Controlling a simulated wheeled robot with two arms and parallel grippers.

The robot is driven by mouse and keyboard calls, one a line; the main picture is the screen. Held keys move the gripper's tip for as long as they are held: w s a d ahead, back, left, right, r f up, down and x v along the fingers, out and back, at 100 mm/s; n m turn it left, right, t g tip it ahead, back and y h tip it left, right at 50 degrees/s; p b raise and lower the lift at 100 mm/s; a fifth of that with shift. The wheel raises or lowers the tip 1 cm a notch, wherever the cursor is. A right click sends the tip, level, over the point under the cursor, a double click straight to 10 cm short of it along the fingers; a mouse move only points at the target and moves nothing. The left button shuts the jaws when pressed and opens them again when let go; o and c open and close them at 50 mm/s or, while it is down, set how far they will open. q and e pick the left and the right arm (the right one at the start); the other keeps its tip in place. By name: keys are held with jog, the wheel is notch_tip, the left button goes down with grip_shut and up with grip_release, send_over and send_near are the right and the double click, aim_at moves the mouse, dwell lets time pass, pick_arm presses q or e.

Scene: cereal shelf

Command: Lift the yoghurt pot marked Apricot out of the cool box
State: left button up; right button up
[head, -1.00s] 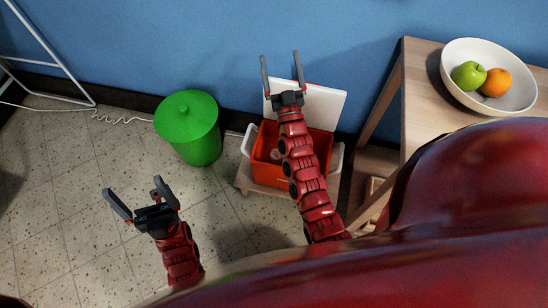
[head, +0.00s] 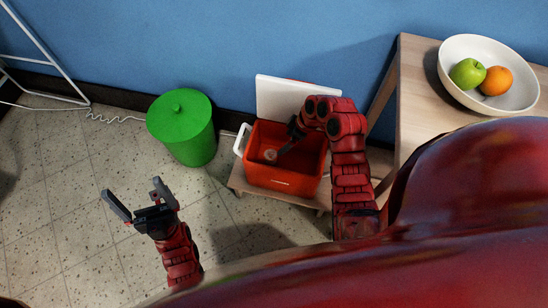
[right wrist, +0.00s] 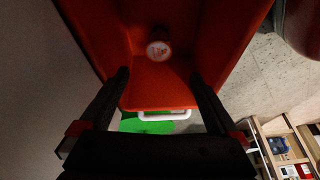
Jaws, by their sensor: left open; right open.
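The orange-red cool box (head: 285,183) stands open on a low wooden stand, its white lid (head: 285,98) raised against the wall side. A small round pot with a pale lid (head: 270,155) sits inside on the floor of the box. It also shows in the right wrist view (right wrist: 159,50), near the top middle; its marking is too small to read. My right gripper (head: 284,148) is at the box opening, angled down and left. In the right wrist view its open, empty fingers (right wrist: 158,75) point toward the pot, apart from it. My left gripper (head: 132,200) is open and empty over the floor, left of the box.
A green lidded bin (head: 181,130) stands left of the box. A white handle (head: 240,139) sticks up at the box's left side. A wooden table (head: 415,85) at right bears a white bowl (head: 455,58) with an apple and an orange.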

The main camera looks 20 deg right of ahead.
jog(key=b+x, duration=0.3)
jog(key=x, duration=0.8)
jog(key=shift+a+f, duration=0.15)
jog(key=shift+f, duration=0.25)
jog(key=b+x, duration=0.2)
jog(key=x, duration=0.3)
jog(key=shift+f+b, duration=0.1)
jog(key=shift+b, duration=0.3)
jog(key=shift+w, duration=0.1)
jog(key=c, duration=1.4)
jog(key=shift+c, duration=0.2)
notch_tip(320, 180, up, 11)
jog(key=p, duration=0.4)
notch_tip(320, 180, up, 13)
jog(key=p, duration=0.7)
jog(key=shift+f, duration=0.2)
